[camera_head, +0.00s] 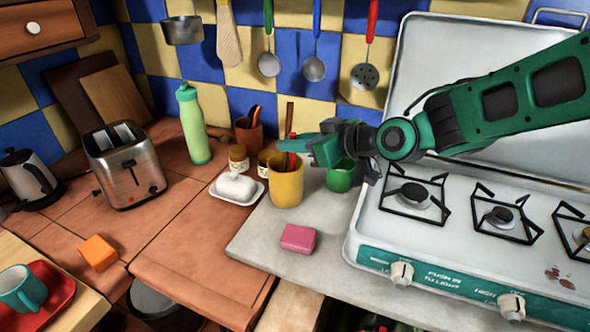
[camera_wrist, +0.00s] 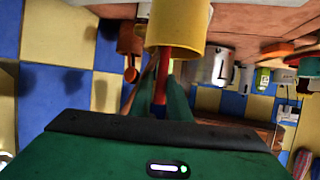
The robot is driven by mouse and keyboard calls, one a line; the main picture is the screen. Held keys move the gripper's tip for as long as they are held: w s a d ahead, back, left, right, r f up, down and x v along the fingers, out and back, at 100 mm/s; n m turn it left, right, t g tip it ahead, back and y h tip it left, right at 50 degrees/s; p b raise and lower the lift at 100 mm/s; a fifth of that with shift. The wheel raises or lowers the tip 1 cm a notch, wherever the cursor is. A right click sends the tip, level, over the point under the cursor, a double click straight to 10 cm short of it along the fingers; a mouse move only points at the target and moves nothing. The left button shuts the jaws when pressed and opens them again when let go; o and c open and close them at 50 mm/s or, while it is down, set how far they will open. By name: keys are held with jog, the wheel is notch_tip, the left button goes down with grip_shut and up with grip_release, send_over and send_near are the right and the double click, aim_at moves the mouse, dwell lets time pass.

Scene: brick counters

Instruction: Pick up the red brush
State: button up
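The red brush stands upright in the yellow cup (camera_head: 286,190) on the grey counter. In the wrist view, its red handle (camera_wrist: 163,72) runs from the yellow cup (camera_wrist: 176,27) down between my green fingers. In the head view, a thin reddish-brown shaft (camera_head: 290,112) sticks up behind my gripper (camera_head: 295,147). My gripper is low over the cup's rim with its fingers on both sides of the handle. I cannot tell whether they press on it. The brush's lower end is hidden in the cup.
A green cup (camera_head: 341,178) stands right of the yellow cup. A white butter dish (camera_head: 237,189) and small jars (camera_head: 238,158) are close on the left. A brown pot (camera_head: 249,135) is behind. The stove (camera_head: 440,240) is at right; a pink block (camera_head: 298,238) lies in front.

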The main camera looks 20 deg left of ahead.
jog(key=shift+c, duration=0.2)
grip_shut()
